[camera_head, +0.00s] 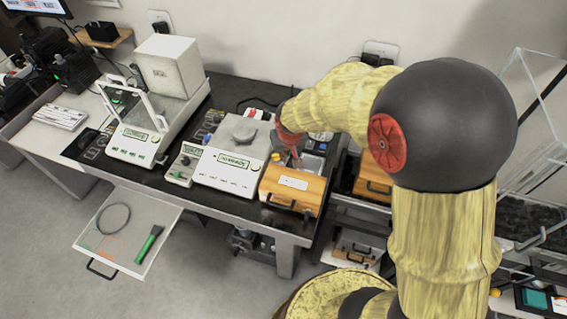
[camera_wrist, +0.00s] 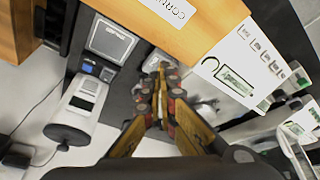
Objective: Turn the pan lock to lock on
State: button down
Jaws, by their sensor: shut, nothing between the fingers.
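No part labelled as the pan lock can be made out in either view. A white bench balance (camera_head: 230,170) with a round grey pan (camera_head: 243,132) stands mid-table in the head view; its front panel and display (camera_wrist: 235,85) show at the right of the wrist view. A second balance (camera_head: 135,140) with a clear draft shield stands to its left. My gripper (camera_head: 291,153) is right of the middle balance, just behind a wooden box. In the wrist view my gripper (camera_wrist: 163,68) is shut and empty, its fingertips close together between the box and a grey device.
The wooden box (camera_head: 293,185) with a white label stands right of the middle balance. A small grey device with a screen (camera_wrist: 110,40) and a white unit (camera_wrist: 80,103) are beside my gripper. An open drawer (camera_head: 130,222) holds a green-handled tool at front left.

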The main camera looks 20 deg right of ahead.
aim_at(276, 156)
jog(key=shift+m, duration=0.8)
jog(key=b+x, duration=0.1)
jog(key=x, duration=0.5)
jog(key=b+x, duration=0.1)
jog(key=x, duration=0.3)
jog(key=shift+w+b, duration=0.3)
jog(key=shift+b, duration=0.05)
jog(key=shift+w+r+n, duration=0.15)
jog(key=shift+n, duration=0.15)
